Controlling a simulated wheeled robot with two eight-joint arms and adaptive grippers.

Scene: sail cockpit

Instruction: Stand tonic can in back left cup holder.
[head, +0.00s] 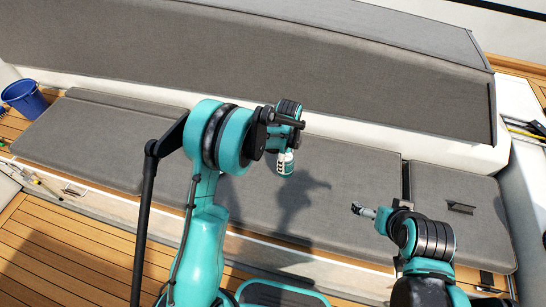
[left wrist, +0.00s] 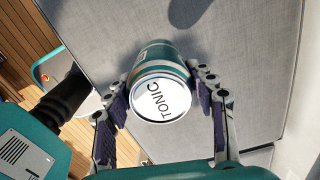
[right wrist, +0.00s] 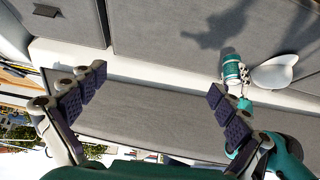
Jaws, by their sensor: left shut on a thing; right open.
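The tonic can (left wrist: 158,100) is teal with a white end lettered TONIC, which faces the camera in the left wrist view. My left gripper (head: 285,153) is shut on it, with a finger on each side. The can is held in the air above the grey seat cushion; it also shows in the head view (head: 286,165) and the right wrist view (right wrist: 232,68). My right gripper (head: 360,210) is open and empty over the right part of the bench; its spread fingers show in the right wrist view (right wrist: 155,92). I cannot make out any cup holder in these views.
A long grey bench cushion (head: 345,165) runs below a grey backrest (head: 250,65). A small dark latch (head: 461,208) sits on the right cushion. The cushions are otherwise mostly clear.

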